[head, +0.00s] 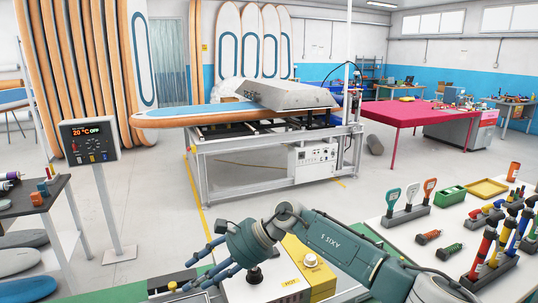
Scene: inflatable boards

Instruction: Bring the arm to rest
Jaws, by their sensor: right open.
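My right arm comes in from the lower right, and its blue-grey gripper (200,265) is at the bottom centre, pointing left. Its fingers are spread open, and I see nothing held between them. The gripper is above or in front of a yellow-topped box (308,262) with a white knob and a dark round part beside it. The exact gap between them cannot be told. The forearm hides part of the table behind it. My left gripper is not in view.
A white table (410,235) at right holds several tools, a green tray (450,195) and a yellow tray (487,188). A control panel (88,140) stands at left near a dark side table (30,200). A board (190,116) lies on a machine frame behind. Floor between is clear.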

